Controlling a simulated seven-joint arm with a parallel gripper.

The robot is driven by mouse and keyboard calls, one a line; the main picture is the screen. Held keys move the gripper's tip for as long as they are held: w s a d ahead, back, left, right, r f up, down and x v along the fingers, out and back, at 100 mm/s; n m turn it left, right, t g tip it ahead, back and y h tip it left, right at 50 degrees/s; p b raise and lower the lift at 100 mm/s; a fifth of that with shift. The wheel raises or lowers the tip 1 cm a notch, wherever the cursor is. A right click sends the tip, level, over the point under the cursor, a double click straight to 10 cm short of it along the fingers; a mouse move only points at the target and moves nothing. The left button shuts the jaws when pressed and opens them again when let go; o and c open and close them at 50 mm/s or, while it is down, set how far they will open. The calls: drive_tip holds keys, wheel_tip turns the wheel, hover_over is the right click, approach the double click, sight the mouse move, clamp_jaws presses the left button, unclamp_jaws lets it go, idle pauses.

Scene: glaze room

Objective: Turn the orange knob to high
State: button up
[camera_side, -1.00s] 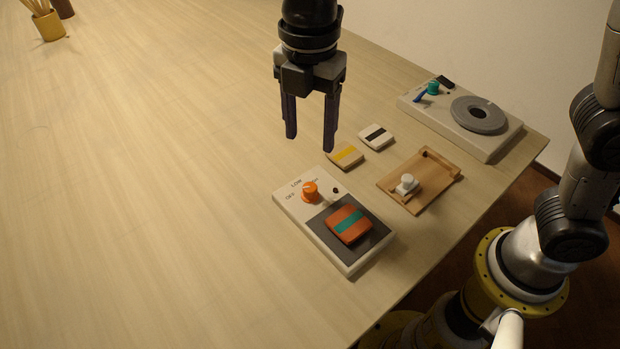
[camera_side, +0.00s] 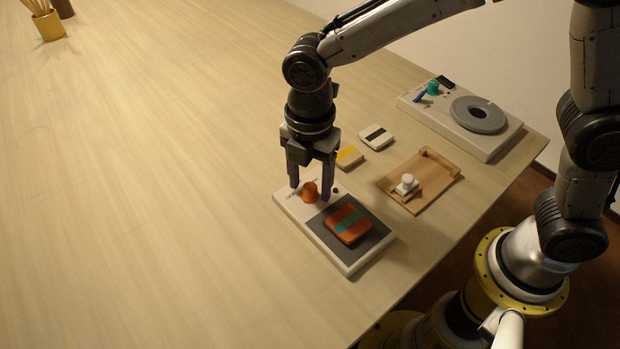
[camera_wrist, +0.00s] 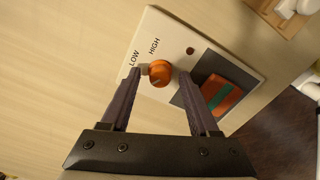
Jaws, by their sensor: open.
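The orange knob (camera_side: 310,191) stands on the far left part of a white panel (camera_side: 345,262) marked with settings. In the wrist view the knob (camera_wrist: 159,73) shows beyond my fingertips, with LOW and HIGH printed beside it. Its pointer direction is hard to make out. My gripper (camera_side: 311,192) is open and points down, with one finger on each side of the knob in the side view. The wrist view also shows the open gripper (camera_wrist: 158,80). I cannot tell whether either finger touches the knob. The OFF mark is not readable now.
An orange tile with a green stripe (camera_side: 346,223) lies on the panel's dark plate. Yellow-striped (camera_side: 348,158) and black-striped (camera_side: 376,136) tiles, a wooden tray (camera_side: 432,183) with a white-knobbed piece, and a wheel device (camera_side: 480,116) stand to the right.

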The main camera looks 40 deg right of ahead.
clamp_jaws()
drive_tip(key=shift+m, duration=0.4)
drive_tip(key=m, duration=0.4)
drive_tip(key=shift+r+m, duration=0.1)
drive_tip(key=shift+m, duration=0.3)
drive_tip(key=m, duration=1.2)
drive_tip(key=shift+m, duration=0.3)
drive_tip(key=m, duration=0.5)
drive_tip(key=shift+m, duration=0.3)
